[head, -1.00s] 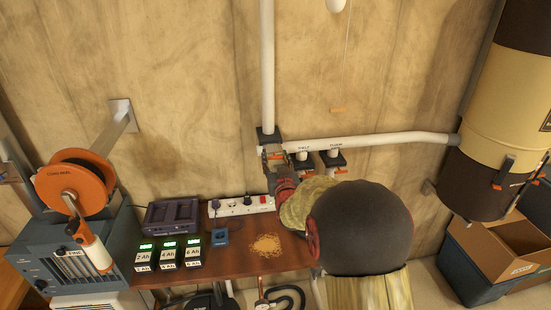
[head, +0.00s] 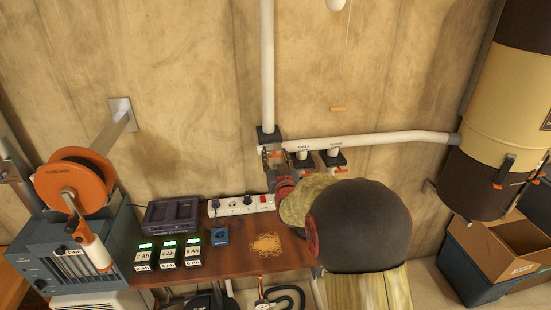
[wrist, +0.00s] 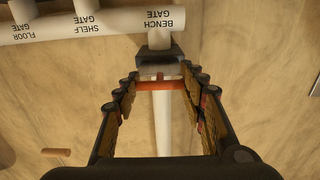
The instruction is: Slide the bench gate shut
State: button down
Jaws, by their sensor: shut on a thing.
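The bench gate (wrist: 160,60) is a dark block on a white pipe, with the lettering BENCH GATE beside it, upside down in the wrist view. Its orange handle bar (wrist: 160,86) lies crosswise between my fingers. My gripper (wrist: 160,78) is shut on this handle, with one finger at each end of the bar. In the head view the gate (head: 268,134) sits at the foot of the vertical white pipe, and my gripper (head: 274,158) is just below it. My fingers and arm partly hide the handle there, so how far the slide is in is hard to tell.
The shelf gate (head: 303,160) and floor gate (head: 334,157) stand close on the right, under the horizontal pipe (head: 390,141). Below is a bench (head: 215,266) with a power strip (head: 242,206), battery packs and sawdust. A large collector drum (head: 500,130) stands at the right.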

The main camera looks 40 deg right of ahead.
aim_at(274, 151)
jog(key=b+x, duration=0.3)
jog(key=x, duration=0.1)
jog(key=shift+w+d+f, duration=0.15)
jog(key=shift+w+d, duration=0.05)
jog(key=shift+w, duration=0.25)
jog(key=shift+d+r, duration=0.1)
jog(key=shift+r, duration=0.15)
jog(key=c, duration=1.1)
grip_release()
jog(key=shift+w, duration=0.15)
jog(key=shift+o, duration=0.4)
jog(key=shift+f, duration=0.1)
jog(key=v, duration=1.2)
jog(key=shift+d, duration=0.1)
